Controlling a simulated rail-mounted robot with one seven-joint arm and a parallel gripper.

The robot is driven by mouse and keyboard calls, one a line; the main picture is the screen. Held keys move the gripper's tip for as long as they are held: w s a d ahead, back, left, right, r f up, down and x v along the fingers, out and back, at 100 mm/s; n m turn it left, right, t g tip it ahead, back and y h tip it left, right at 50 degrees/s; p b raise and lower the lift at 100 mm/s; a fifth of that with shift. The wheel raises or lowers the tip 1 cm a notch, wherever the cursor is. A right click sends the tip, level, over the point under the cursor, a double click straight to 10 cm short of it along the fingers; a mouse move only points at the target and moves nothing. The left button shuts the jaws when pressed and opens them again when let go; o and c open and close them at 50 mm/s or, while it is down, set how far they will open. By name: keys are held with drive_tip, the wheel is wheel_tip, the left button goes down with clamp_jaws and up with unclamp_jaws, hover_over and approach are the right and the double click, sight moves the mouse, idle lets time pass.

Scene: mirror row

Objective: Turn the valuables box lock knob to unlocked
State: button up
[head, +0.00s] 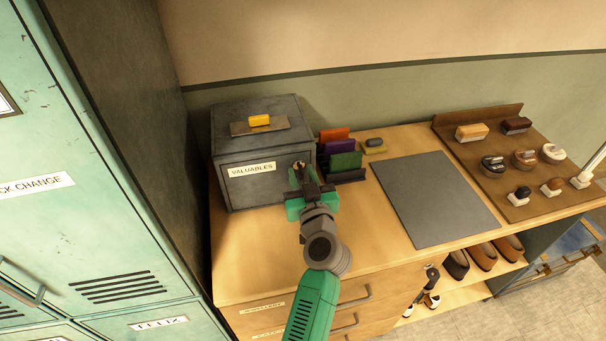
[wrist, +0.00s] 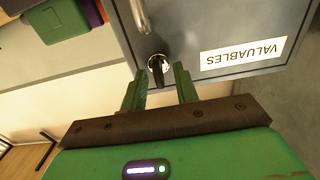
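The grey valuables box (head: 262,150) stands on the wooden counter at the left, its door labelled VALUABLES. In the wrist view the box door (wrist: 230,25) appears upside down. The dark lock knob (wrist: 157,68) with a light ring sits near the door's edge, beside the metal handle (wrist: 141,15). My gripper (wrist: 160,80) is open, its two green fingers apart, with the knob showing between and just beyond their tips. I cannot tell whether they touch it. In the head view my gripper (head: 304,178) is at the right of the door and mostly hides the knob area.
A yellow block (head: 260,120) lies on a plate atop the box. Colored cards in a holder (head: 347,173) stand close to the right of my gripper. A grey mat (head: 435,200) and a brush tray (head: 480,165) lie farther right. Green lockers (head: 60,180) stand at the left.

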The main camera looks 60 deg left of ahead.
clamp_jaws()
drive_tip(key=shift+m, duration=0.3)
drive_tip(key=m+b, duration=0.1)
drive_tip(key=m, duration=0.1)
drive_tip(key=shift+m, duration=0.3)
drive_tip(key=m, duration=0.3)
drive_tip(key=shift+w+m+b, duration=0.1)
drive_tip(key=shift+m+b, duration=0.2)
drive_tip(key=shift+w+d+f+m+p, duration=0.1)
drive_tip(key=shift+m+p, duration=1.4)
drive_tip(key=shift+m, duration=4)
